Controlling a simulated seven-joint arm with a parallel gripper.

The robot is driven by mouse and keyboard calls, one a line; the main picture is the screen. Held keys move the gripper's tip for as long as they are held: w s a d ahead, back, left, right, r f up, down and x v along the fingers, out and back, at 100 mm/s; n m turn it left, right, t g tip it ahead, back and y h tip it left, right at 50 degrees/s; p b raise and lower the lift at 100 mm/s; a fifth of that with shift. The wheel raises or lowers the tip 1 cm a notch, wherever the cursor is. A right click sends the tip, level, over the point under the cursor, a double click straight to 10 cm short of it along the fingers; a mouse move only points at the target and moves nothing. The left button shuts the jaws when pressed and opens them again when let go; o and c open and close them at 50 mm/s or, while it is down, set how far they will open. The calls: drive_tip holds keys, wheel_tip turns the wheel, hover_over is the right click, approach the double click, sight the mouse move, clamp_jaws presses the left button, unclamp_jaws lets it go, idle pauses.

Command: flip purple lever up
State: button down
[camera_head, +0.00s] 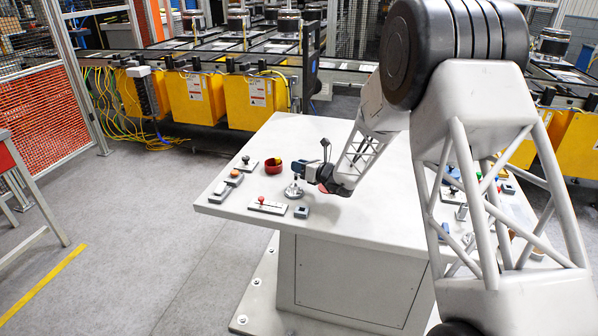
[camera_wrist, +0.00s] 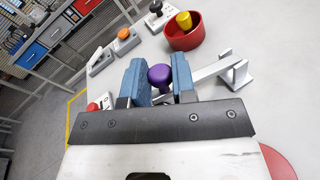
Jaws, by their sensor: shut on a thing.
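The purple lever's round knob (camera_wrist: 159,77) shows in the wrist view between the two blue fingers of my gripper (camera_wrist: 160,84). The fingers are shut on the knob. A flat, light grey lever arm (camera_wrist: 209,71) runs from behind the right finger to a pale bracket (camera_wrist: 238,72) on the right. In the head view, my gripper (camera_head: 303,170) is low over the left part of the table; the purple knob cannot be made out there.
A red bowl (camera_wrist: 184,39) with a yellow piece in it stands beyond the fingers. An orange-button box (camera_wrist: 125,41), a black-knobbed joystick (camera_wrist: 157,17) and a red-topped control (camera_head: 262,202) stand nearby. The white table (camera_head: 345,224) is clear toward its front middle.

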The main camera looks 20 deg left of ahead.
drive_tip(key=w+r+m+g+h, duration=0.1)
drive_tip(key=w+r+m+g, duration=0.2)
drive_tip(key=w+m, duration=0.3)
drive_tip(key=shift+w+r+m+g+h, duration=0.3)
drive_tip(key=shift+r+m+h, duration=0.1)
drive_tip(key=shift+r, duration=0.2)
idle(0.5)
drive_tip(key=c, duration=1)
unclamp_jaws()
drive_tip(key=shift+d, duration=0.1)
drive_tip(key=shift+v, duration=3.85)
drive_tip(key=shift+r, duration=0.1)
